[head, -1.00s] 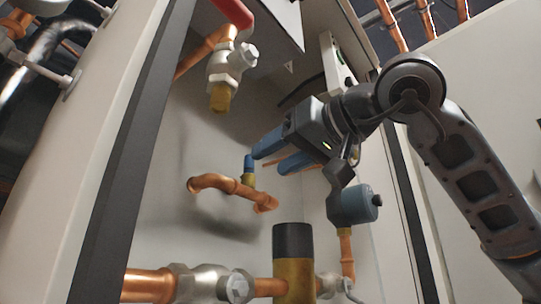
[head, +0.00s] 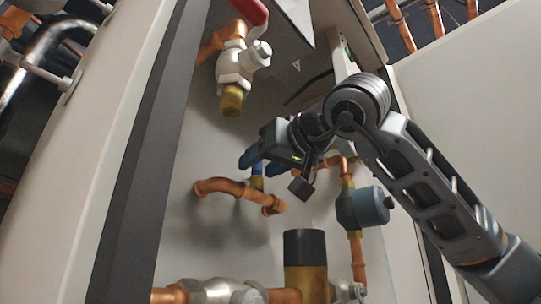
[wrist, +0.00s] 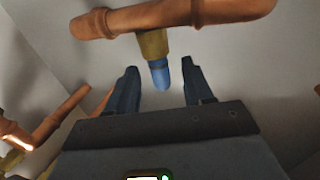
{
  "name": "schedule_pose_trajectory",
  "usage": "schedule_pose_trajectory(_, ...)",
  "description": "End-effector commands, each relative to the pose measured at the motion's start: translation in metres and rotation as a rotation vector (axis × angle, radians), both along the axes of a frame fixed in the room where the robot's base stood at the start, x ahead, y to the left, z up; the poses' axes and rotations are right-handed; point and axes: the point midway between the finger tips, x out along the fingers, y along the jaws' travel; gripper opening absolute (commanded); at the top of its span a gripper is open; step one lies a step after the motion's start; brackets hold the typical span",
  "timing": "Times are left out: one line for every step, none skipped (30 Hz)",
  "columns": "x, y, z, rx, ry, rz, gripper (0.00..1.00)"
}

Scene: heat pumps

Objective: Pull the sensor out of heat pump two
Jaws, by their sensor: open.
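The sensor is a small blue cylinder (wrist: 160,75) in a brass fitting (wrist: 152,43) on a short copper pipe (wrist: 190,14). In the wrist view my gripper (wrist: 159,66) is open, with one finger to each side of the sensor's line and a visible gap on both sides. The sensor's blue end lies between the fingertips, and I cannot tell the exact depth. In the head view my gripper (head: 250,163) is at the sensor, whose blue top (head: 257,169) is partly hidden by the fingers.
A red-handled valve (head: 236,68) hangs above. A grey-blue cylindrical part (head: 364,206) on a vertical copper pipe stands close below my arm. A black-capped brass cylinder (head: 305,262) is at the bottom. Cabinet walls flank the space; the back wall around the copper pipe is clear.

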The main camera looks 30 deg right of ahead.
Motion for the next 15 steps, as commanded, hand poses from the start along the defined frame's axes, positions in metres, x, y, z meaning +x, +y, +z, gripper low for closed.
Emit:
schedule_pose_trajectory(0.0008,0.0002,-0.0001,0.000,0.000,0.000,0.51)
schedule_pose_trajectory(0.0009,0.0002,-0.0001,0.000,0.000,0.000,0.51)
schedule_pose_trajectory(0.0009,0.0002,-0.0002,0.000,0.000,0.000,0.51)
schedule_pose_trajectory(0.0009,0.0002,-0.0002,0.000,0.000,0.000,0.51)
schedule_pose_trajectory(0.0008,0.0002,-0.0002,0.000,0.000,0.000,0.51)
schedule_pose_trajectory(0.0008,0.0002,-0.0002,0.000,0.000,0.000,0.51)
schedule_pose_trajectory(0.0007,0.0002,-0.0002,0.000,0.000,0.000,0.51)
schedule_pose_trajectory(0.0007,0.0002,-0.0002,0.000,0.000,0.000,0.48)
schedule_pose_trajectory(0.0007,0.0002,-0.0002,0.000,0.000,0.000,0.45)
schedule_pose_trajectory(0.0006,0.0002,-0.0002,0.000,0.000,0.000,0.42)
schedule_pose_trajectory(0.0006,0.0002,-0.0002,0.000,0.000,0.000,0.39)
schedule_pose_trajectory(0.0006,0.0002,-0.0002,0.000,0.000,0.000,0.35)
schedule_pose_trajectory(0.0006,0.0002,-0.0002,0.000,0.000,0.000,0.32)
schedule_pose_trajectory(0.0005,0.0002,-0.0002,0.000,0.000,0.000,0.29)
schedule_pose_trajectory(0.0005,0.0002,-0.0002,0.000,0.000,0.000,0.25)
